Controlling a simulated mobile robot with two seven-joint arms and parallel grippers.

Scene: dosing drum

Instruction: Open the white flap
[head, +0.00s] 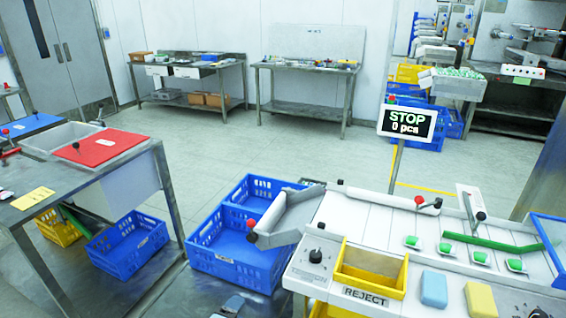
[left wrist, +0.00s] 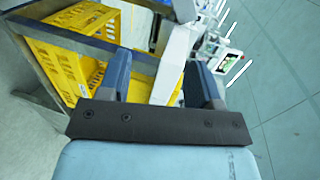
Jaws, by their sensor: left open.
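Several white parts with knobs are on the white machine at the right of the head view, and I cannot tell for sure which is the flap. A white angled piece (head: 284,214) with a red knob at its lower end hangs out over a blue crate. A long white bar (head: 385,198) with a red-knobbed lever lies along the back edge. A small white plate (head: 466,197) with a dark lever stands farther right.
Blue crates (head: 215,262) stand left of the machine. A yellow REJECT bin (head: 370,272) sits on its front. A sign (head: 407,122) reads STOP, 0 pcs. A table with a red lid (head: 100,147) is at the left. A yellow crate (left wrist: 75,48) is close in the wrist view.

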